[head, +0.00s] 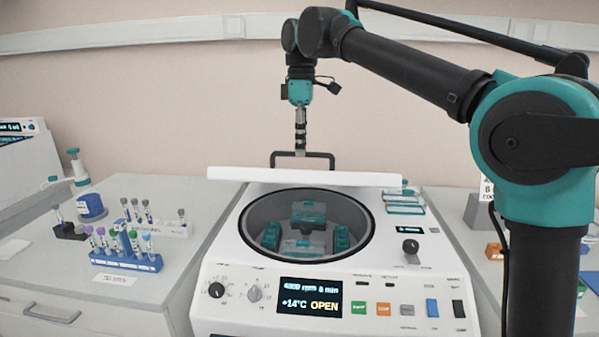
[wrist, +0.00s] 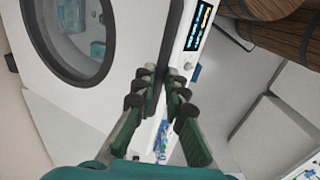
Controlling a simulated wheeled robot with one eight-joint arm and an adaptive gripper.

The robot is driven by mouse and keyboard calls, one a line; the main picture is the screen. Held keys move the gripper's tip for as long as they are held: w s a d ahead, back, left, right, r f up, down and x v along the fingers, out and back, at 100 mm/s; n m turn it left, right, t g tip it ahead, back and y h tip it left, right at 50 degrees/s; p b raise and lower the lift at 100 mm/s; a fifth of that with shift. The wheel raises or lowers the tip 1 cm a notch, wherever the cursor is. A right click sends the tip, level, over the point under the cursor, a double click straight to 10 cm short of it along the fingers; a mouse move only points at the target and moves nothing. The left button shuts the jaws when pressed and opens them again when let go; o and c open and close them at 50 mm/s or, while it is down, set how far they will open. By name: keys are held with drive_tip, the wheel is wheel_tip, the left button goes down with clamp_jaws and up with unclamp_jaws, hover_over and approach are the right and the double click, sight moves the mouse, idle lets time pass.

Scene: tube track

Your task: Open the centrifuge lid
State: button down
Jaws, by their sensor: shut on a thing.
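The white centrifuge (head: 215,278) stands in the middle of the head view, and its display (head: 310,304) reads OPEN. Its white lid (head: 300,177) is raised and seen nearly edge-on, above the back of the round chamber (head: 250,228). Teal tube holders show in the open chamber. The dark lid handle (head: 331,158) stands up from the lid. My gripper (head: 300,146) reaches down from above and is shut on this handle. In the wrist view, the fingers (wrist: 168,102) close around the dark handle bar (wrist: 171,45), beside a round window (wrist: 75,42) in a white panel.
A blue rack (head: 128,262) of several capped tubes stands on the left counter, with more tubes behind it. A grey block (head: 479,212) and an orange item (head: 494,252) sit on the right counter. The space above the left counter is clear.

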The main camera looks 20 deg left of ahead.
drive_tip(key=w+a+r, duration=0.1)
drive_tip(key=w+r, duration=0.5)
drive_tip(key=r, duration=0.1)
drive_tip(key=shift+w+a, duration=0.2)
drive_tip(key=shift+a, duration=0.2)
idle(0.3)
drive_tip(key=c, duration=1.6)
unclamp_jaws()
drive_tip(key=shift+w+a+f, duration=0.1)
drive_tip(key=shift+w+f, duration=0.05)
drive_tip(key=shift+w, duration=0.05)
drive_tip(key=shift+s, duration=0.25)
drive_tip(key=shift+s, duration=0.1)
